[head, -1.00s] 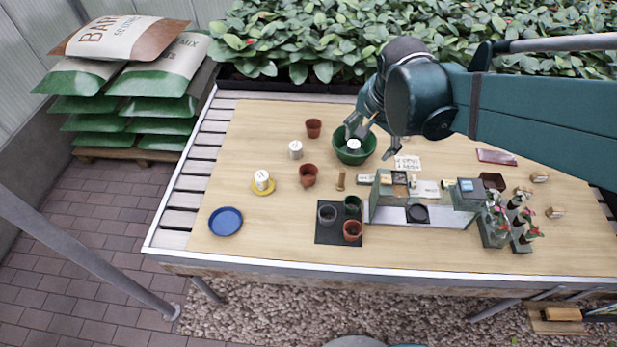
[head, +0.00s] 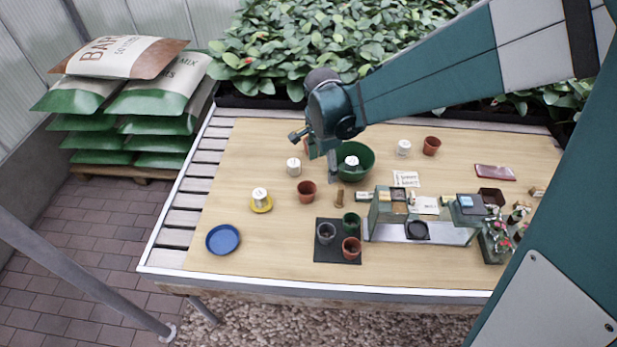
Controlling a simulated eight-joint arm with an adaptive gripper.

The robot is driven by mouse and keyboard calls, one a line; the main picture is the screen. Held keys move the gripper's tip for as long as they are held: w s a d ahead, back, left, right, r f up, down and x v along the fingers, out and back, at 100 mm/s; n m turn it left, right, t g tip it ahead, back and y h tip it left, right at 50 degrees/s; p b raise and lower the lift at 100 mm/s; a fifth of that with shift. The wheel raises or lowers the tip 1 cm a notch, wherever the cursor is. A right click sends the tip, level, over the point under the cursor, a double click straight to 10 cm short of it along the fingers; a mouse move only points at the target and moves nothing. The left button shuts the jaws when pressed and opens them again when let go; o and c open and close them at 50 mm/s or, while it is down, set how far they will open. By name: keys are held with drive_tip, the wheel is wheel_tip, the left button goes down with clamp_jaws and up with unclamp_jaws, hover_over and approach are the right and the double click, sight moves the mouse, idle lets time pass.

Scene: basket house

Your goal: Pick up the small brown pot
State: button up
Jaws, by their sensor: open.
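Several small reddish-brown pots stand on the wooden table; I cannot tell which one the task means. One pot (head: 307,191) stands upright left of centre. Another pot (head: 431,146) is at the back right. A third pot (head: 351,248) stands on a dark mat. A fourth pot (head: 306,146) is mostly hidden behind my gripper (head: 314,152). My gripper is open and empty, with its fingers spread above the table around that hidden pot's place in the picture; I cannot tell whether they touch it.
A green bowl (head: 367,172) holding a white can (head: 351,162) is just right of my gripper. A blue dish (head: 222,240) is front left. A grey-green organiser (head: 390,217) stands right of the mat.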

sight(307, 192)
drive_tip(key=w+a+f+m+g, duration=0.1)
drive_tip(key=a+f+m, duration=0.2)
drive_tip(key=a+f, duration=0.4)
wheel_tip(307, 192, down, 3)
drive_tip(key=shift+w+r+h, duration=0.2)
drive_tip(key=shift+w+h, duration=0.2)
drive_tip(key=shift+f, duration=0.1)
drive_tip(key=shift+d+f+b, duration=0.2)
drive_tip(key=shift+f+b, duration=0.25)
drive_tip(key=shift+f, duration=0.7)
drive_tip(key=shift+f, duration=0.15)
drive_tip(key=shift+w+d+f+b, duration=0.15)
drive_tip(key=shift+f+b, duration=0.1)
drive_tip(key=shift+f, duration=0.55)
drive_tip(key=shift+s+d+f+b, duration=0.1)
drive_tip(key=shift+f+b, duration=0.1)
drive_tip(key=shift+f, duration=0.65)
drive_tip(key=shift+w+d+f+b, duration=0.15)
drive_tip(key=shift+f+b, duration=0.1)
drive_tip(key=shift+f, duration=0.55)
drive_tip(key=shift+s, duration=0.1)
drive_tip(key=shift+c, duration=0.6)
drive_tip(key=c, duration=0.7)
